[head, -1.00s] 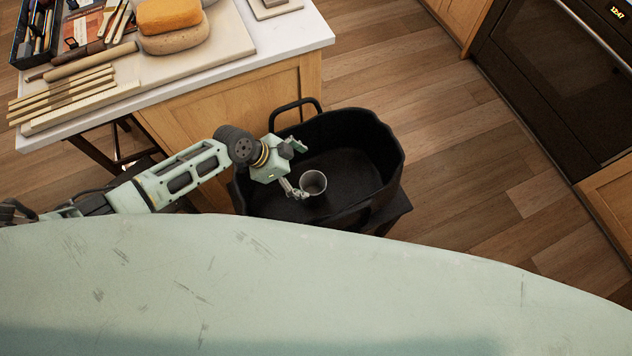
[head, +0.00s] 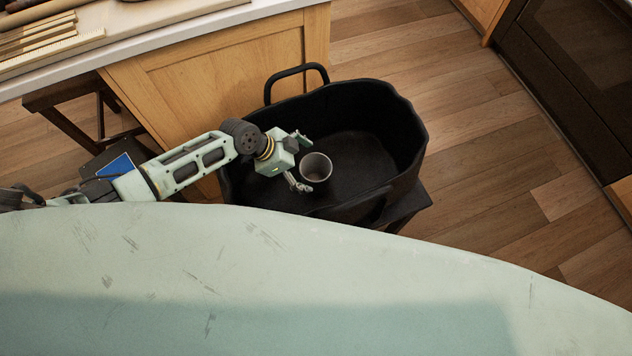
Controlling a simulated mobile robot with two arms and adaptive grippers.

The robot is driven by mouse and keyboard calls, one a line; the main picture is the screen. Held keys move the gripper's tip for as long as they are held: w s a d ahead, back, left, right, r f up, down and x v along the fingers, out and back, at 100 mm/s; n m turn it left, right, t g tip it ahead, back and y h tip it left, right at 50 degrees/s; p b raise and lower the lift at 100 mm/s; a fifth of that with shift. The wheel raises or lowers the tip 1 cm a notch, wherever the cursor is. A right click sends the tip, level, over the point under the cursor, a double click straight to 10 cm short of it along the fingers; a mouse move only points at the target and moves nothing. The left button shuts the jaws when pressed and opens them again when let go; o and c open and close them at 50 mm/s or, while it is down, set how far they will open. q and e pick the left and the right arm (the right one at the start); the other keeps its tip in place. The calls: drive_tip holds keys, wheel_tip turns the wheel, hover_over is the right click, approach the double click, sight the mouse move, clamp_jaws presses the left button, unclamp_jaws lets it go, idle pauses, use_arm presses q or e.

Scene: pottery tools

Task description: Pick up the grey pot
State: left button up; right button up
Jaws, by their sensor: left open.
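The grey pot (head: 317,170) is a small round cup shape with an open top. It is inside the black tub (head: 408,125), left of the tub's middle. My left gripper (head: 304,162) is open over the tub, with its fingers spread at the pot's left side. One finger is near the pot's upper left and the other near its lower left. I cannot tell whether either finger touches the pot. My right gripper is not in view.
The tub has a raised loop handle (head: 296,71) at the back and high walls around the pot. A wooden counter (head: 215,75) with a pale top stands behind left, with a wooden stool (head: 62,92) by it. Wooden floor (head: 480,150) is clear to the right, up to a dark oven (head: 570,80).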

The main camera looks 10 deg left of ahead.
use_arm(q)
hover_over(316, 175)
drive_tip(key=s, duration=0.3)
drive_tip(key=shift+d+f, duration=0.2)
drive_tip(key=shift+f, duration=1.55)
drive_tip(key=shift+d+f, duration=0.15)
drive_tip(key=shift+f, duration=1.55)
drive_tip(key=shift+c, duration=0.4)
drive_tip(key=shift+r, duration=0.1)
drive_tip(key=c, duration=1.7)
